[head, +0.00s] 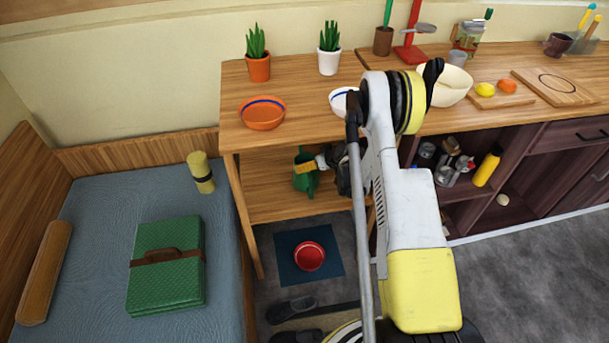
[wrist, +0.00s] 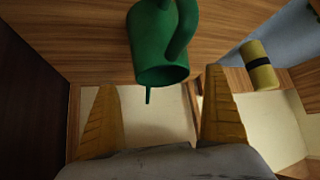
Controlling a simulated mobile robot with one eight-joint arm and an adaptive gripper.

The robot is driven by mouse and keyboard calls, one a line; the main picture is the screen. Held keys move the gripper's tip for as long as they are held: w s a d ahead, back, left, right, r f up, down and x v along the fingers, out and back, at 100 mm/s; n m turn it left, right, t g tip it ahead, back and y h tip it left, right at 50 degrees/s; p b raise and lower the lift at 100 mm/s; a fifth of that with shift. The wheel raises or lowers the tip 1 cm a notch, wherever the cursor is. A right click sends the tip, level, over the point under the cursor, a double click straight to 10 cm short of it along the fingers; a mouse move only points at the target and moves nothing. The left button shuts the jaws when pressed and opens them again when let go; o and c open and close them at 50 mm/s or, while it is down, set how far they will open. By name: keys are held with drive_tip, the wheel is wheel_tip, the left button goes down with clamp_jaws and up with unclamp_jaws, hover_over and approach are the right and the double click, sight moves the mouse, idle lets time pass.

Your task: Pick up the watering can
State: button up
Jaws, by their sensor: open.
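The green watering can (head: 301,183) stands on the lower shelf of the wooden table in the head view, partly covered by my gripper (head: 310,166). In the wrist view the watering can (wrist: 158,58) shows at the top centre, with its curved handle to the right and a round rim facing the camera. My gripper (wrist: 160,80) is open, its two orange-yellow fingers apart. The can appears in line with the gap between the fingertips, mostly beyond them. Nothing is held. Whether a finger touches the can cannot be told.
The lower shelf (head: 262,203) lies under the tabletop (head: 235,90), which bears plants and bowls. A red bowl (head: 310,256) sits on a blue mat below. A bed with a green folded blanket (head: 165,265) and yellow roll (head: 201,172) is left; a dark cabinet stands right.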

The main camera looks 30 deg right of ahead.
drive_tip(key=b+x, duration=0.2)
drive_tip(key=x, duration=0.3)
drive_tip(key=shift+s+a+f+b, duration=0.15)
drive_tip(key=shift+f+b, duration=0.05)
drive_tip(key=shift+b, duration=0.1)
drive_tip(key=c, duration=1.4)
drive_tip(key=shift+r, duration=0.1)
